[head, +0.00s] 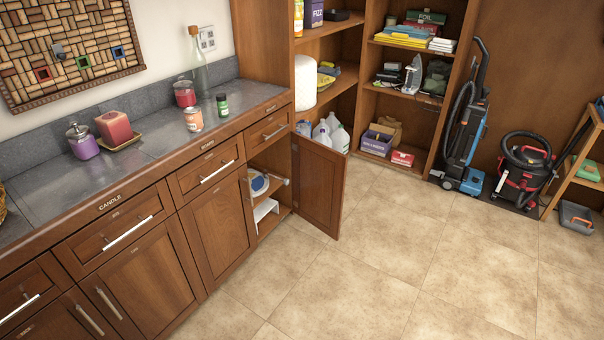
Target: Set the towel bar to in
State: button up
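A cabinet under the counter stands open, with its wooden door (318,190) swung out to the right. Inside its opening, a short pale rod (279,180) shows beside a round blue-and-white item (260,184). I cannot tell whether this rod is the towel bar, and no other towel bar is clear to me. A white shelf-like piece (265,209) sits lower in the same cabinet. The back of the cabinet is dark and partly hidden by its frame. My gripper is not in view.
The counter (60,190) along the left holds jars, candles and a glass bottle (198,65). Open shelves with supplies stand at the back. An upright vacuum (462,140) and a red-black canister vacuum (525,165) stand at right. The tiled floor (400,260) is clear.

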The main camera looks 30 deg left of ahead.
aim_at(286, 181)
jog(key=u, duration=2.15)
jog(key=k, duration=0.6)
jog(key=z, duration=0.3)
jog(key=i, duration=0.65)
jog(key=z, duration=1)
jog(key=i, duration=0.95)
jog(key=u, duration=0.5)
jog(key=i, duration=0.85)
jog(key=u, duration=1.05)
jog(key=i, duration=0.2)
jog(key=u, duration=0.15)
